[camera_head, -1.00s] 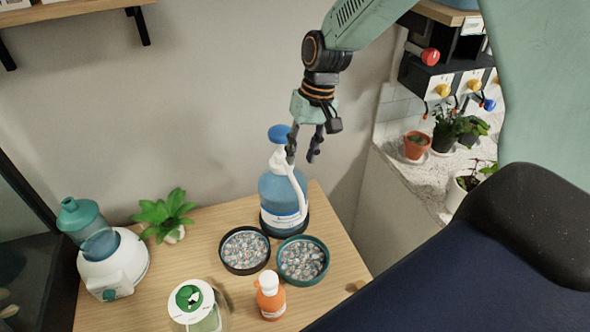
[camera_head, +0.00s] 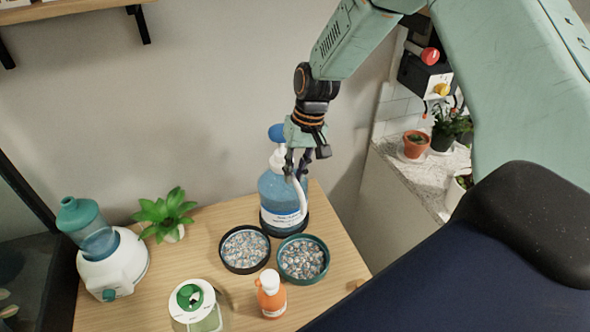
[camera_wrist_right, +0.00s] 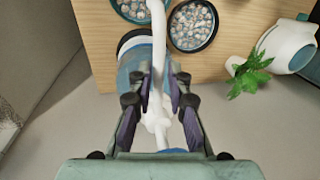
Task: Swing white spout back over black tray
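The blue bottle (camera_head: 272,190) with a white label stands on the wooden table behind two trays. Its white spout (camera_head: 302,197) hangs down the bottle's right side and points toward the teal tray. In the wrist view the spout (camera_wrist_right: 158,42) reaches over the teal tray's edge. The black tray (camera_head: 226,262), full of pebbles, is left of the teal tray (camera_head: 325,265), which also holds pebbles. My right gripper (camera_head: 297,178) is open, its fingers on either side of the spout. In the wrist view the fingers (camera_wrist_right: 160,82) show gaps beside it. My left gripper is out of view.
An orange bottle (camera_head: 271,297) and a white-lidded jar (camera_head: 196,303) stand in front of the trays. A white and teal humidifier (camera_head: 115,265) and a green plant (camera_head: 163,213) stand at left. Potted plants (camera_head: 416,145) sit on the right counter.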

